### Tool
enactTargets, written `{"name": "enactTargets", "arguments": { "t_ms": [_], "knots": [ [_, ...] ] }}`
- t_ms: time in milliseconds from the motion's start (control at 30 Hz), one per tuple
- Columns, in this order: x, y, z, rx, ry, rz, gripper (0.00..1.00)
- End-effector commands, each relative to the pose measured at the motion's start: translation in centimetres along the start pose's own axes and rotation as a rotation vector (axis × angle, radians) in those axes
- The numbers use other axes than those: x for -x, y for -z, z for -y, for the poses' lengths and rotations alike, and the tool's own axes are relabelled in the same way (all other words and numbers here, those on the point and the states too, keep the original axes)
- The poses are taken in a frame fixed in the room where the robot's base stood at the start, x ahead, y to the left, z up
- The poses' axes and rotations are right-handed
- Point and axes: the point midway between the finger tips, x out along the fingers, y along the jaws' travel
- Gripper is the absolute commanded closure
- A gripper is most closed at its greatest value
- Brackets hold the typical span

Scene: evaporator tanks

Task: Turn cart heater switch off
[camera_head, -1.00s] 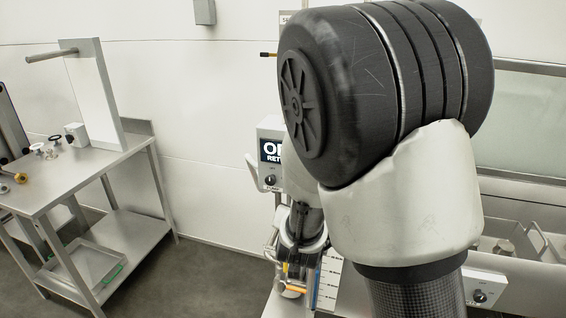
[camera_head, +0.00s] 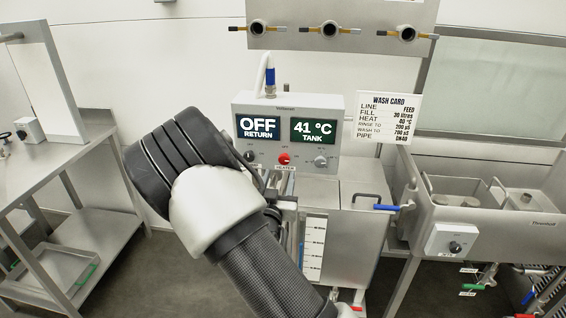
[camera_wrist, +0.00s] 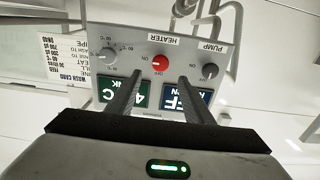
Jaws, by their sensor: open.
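The cart's control box (camera_head: 287,112) shows "OFF RETURN" and "41 °C TANK" on two displays. Its red heater switch (camera_head: 285,158) is in the middle of the lower front, above the HEATER label. In the wrist view, which is upside down, the red heater switch (camera_wrist: 160,63) lies between the HEATER label and the displays, with ON and OFF marks beside it. My gripper (camera_wrist: 160,76) is open and empty. Its two fingers point at the panel, one on each side of the switch in the picture. I cannot tell the remaining distance. In the head view my arm hides most of the gripper.
A dark pump knob (camera_wrist: 210,71) and a grey temperature dial (camera_wrist: 108,55) flank the switch. A wash card (camera_head: 388,118) stands right of the box. A steel table (camera_head: 75,160) is at left, a sink unit (camera_head: 490,215) at right. Pipe valves (camera_head: 330,29) are on the wall above.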

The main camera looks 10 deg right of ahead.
Motion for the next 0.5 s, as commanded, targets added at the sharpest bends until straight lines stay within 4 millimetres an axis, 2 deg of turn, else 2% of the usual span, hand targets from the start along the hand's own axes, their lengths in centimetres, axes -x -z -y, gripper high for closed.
{"name": "enactTargets", "arguments": {
  "t_ms": [33,200,333,500],
  "knots": [
    [-1.2,0.0,-0.1,0.000,-0.002,-0.002,0.53],
    [-4.8,0.0,-0.1,0.000,-0.001,-0.001,0.53],
    [-7.0,0.0,-0.1,0.001,-0.001,0.000,0.53],
    [-8.6,0.0,-0.1,0.000,-0.001,0.001,0.53]
  ]
}}
